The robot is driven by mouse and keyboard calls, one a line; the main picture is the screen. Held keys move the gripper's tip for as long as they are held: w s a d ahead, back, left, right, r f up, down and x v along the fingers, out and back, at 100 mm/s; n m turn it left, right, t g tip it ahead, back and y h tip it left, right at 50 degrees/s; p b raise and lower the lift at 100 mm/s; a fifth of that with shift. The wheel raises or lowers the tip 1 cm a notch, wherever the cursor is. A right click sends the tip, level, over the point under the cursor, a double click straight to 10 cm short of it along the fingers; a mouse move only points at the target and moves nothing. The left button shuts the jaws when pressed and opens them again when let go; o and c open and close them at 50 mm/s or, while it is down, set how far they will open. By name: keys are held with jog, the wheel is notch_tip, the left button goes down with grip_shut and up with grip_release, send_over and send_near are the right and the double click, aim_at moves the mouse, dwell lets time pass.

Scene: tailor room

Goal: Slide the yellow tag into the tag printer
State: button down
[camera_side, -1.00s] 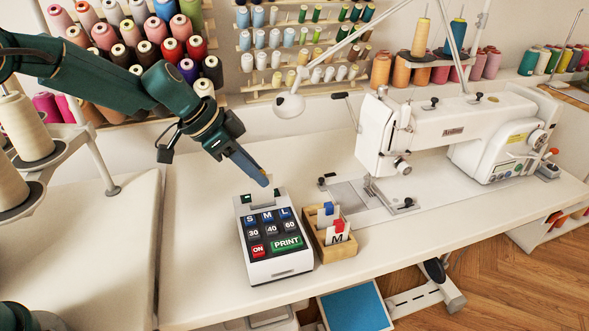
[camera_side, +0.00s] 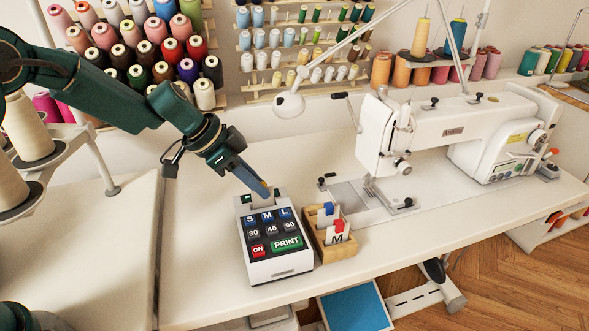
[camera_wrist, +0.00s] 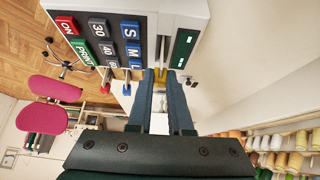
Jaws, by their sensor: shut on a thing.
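The tag printer (camera_side: 275,262) is a white box with S, M, L, number, ON and PRINT buttons, standing on the white table. It fills the top of the wrist view (camera_wrist: 176,8), where its dark slot (camera_wrist: 163,47) lies between the buttons and a green-lit panel. My gripper (camera_side: 265,190) is at the printer's top back end, tilted downward. In the wrist view, my gripper's blue fingers (camera_wrist: 155,82) are shut on the yellow tag (camera_wrist: 160,76), of which only a small part shows by the slot. I cannot tell whether the tag's edge is inside the slot.
A wooden box (camera_side: 337,254) with blue-topped and red-topped tags stands close to the printer's right side. A white sewing machine (camera_side: 450,133) is further right, a lamp (camera_side: 290,104) behind. Thread racks line the wall. The table left of the printer is clear.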

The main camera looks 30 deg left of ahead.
jog(key=shift+f, duration=0.9)
jog(key=c, duration=0.8)
grip_release()
jog(key=shift+o, duration=0.2)
jog(key=shift+r, duration=0.1)
jog(key=shift+v, duration=2.55)
